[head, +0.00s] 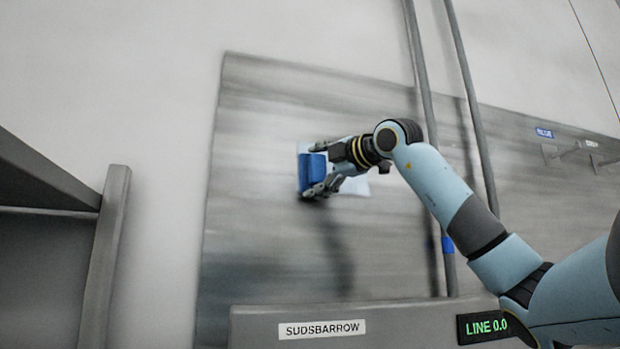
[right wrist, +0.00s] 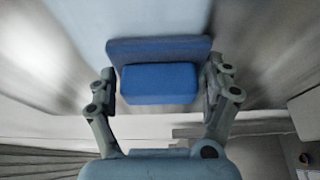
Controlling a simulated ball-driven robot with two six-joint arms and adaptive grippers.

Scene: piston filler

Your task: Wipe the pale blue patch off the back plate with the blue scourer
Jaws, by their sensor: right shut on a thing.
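My right gripper (head: 318,172) is shut on the blue scourer (head: 312,174), in front of the back plate (head: 260,240). In the right wrist view the scourer (right wrist: 160,84) sits between the two fingers of the gripper (right wrist: 160,90), with its wider, darker pad beyond the block. The back plate is a streaked grey metal sheet. Part of the pale blue patch (head: 355,187) shows below and right of the scourer, partly hidden by the gripper. I cannot tell for sure whether the pad touches the plate. My left gripper is not in view.
Two vertical pipes (head: 470,100) run in front of the plate, behind my right arm. A grey ledge labelled SUDSBARROW (head: 260,325) crosses below. A dark grey frame (head: 115,220) stands at the left. Small fittings (head: 590,147) are at the right.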

